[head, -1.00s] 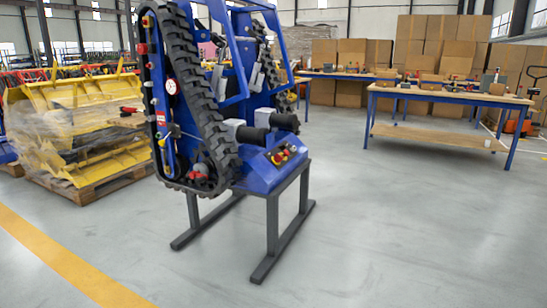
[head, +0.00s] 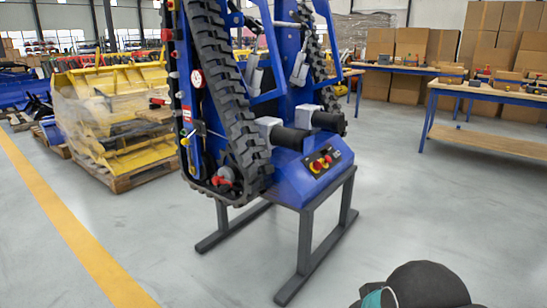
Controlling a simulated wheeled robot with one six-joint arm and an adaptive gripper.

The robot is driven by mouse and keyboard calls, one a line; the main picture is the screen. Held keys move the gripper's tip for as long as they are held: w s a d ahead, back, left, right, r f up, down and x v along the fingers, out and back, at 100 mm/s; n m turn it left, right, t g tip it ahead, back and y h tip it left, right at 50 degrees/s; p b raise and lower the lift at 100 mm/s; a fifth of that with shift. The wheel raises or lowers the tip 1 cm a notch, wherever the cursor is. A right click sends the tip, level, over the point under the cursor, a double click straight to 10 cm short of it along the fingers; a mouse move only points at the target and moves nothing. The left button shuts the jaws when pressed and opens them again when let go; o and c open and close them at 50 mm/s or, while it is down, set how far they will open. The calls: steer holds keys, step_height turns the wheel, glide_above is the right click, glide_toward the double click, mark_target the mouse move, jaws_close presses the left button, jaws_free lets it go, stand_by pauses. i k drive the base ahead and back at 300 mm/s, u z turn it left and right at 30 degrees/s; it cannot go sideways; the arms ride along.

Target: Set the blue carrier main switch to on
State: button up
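The blue carrier (head: 290,170) stands tilted up on a dark grey stand, its black rubber track (head: 222,85) rising on the left. A sloped blue panel at its lower right carries red-and-yellow controls (head: 317,166) and small dark parts. A separate red handle (head: 222,181) sits low on the track side. Which of these is the main switch, and how it is set, is too small to tell. My gripper is out of view. A dark rounded part of my arm shows at the bottom right, apart from the carrier.
Yellow wrapped parts on a pallet (head: 120,183) stand at the left. Workbenches (head: 490,142) with small items stand at the right, with cardboard boxes (head: 440,45) behind. The grey floor in front of the carrier and to its right is clear. The stand's feet (head: 290,290) jut forward.

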mark_target(317, 165)
steer(key=i, duration=1.25)
steer(key=z, duration=0.7)
steer(key=i, duration=0.7)
steer(key=z, duration=0.45)
